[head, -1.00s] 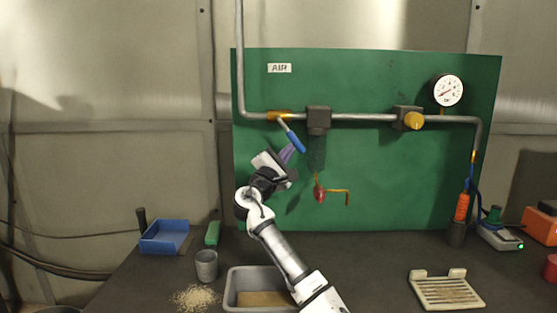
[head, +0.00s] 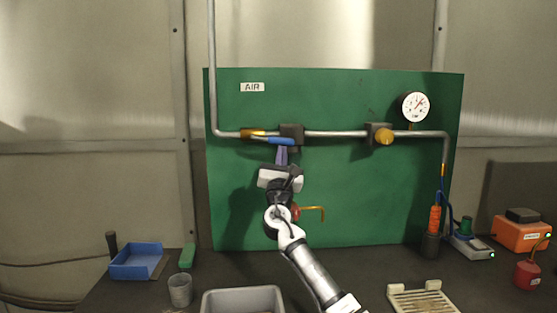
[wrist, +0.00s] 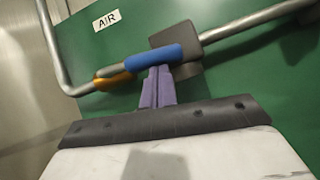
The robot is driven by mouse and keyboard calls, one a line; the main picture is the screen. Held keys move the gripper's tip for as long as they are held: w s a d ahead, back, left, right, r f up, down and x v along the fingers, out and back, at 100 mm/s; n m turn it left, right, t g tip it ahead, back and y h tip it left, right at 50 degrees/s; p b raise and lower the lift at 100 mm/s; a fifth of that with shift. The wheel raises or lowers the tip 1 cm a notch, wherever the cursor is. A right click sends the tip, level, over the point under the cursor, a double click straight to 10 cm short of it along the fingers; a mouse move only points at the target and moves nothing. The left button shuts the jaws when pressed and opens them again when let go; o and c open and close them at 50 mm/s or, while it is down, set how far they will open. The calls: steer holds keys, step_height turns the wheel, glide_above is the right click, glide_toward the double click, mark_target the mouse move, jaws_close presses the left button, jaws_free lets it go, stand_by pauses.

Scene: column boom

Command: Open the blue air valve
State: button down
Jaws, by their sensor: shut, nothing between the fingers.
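The blue valve handle (head: 281,141) lies nearly level along the pipe, just right of the brass valve body (head: 252,133). In the wrist view the blue handle (wrist: 154,57) runs in line with the pipe, with the brass body (wrist: 112,82) at its left. My gripper (head: 281,150) is just below the handle, its purple fingers pointing up. In the wrist view the fingers (wrist: 157,72) are shut together, with their tips at the handle's lower edge. I cannot tell whether they touch it.
The green board (head: 340,190) carries the pipe, a dark block (head: 292,133), a yellow knob (head: 383,137) and a pressure gauge (head: 414,106). A red-handled yellow hook (head: 313,208) is right of my wrist. A blue tray (head: 136,261) and grey cup (head: 180,289) stand on the bench.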

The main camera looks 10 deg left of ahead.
steer(key=shift+d+r, duration=0.15)
steer(key=shift+r, duration=0.1)
stand_by(0.3)
steer(key=shift+f, duration=0.1)
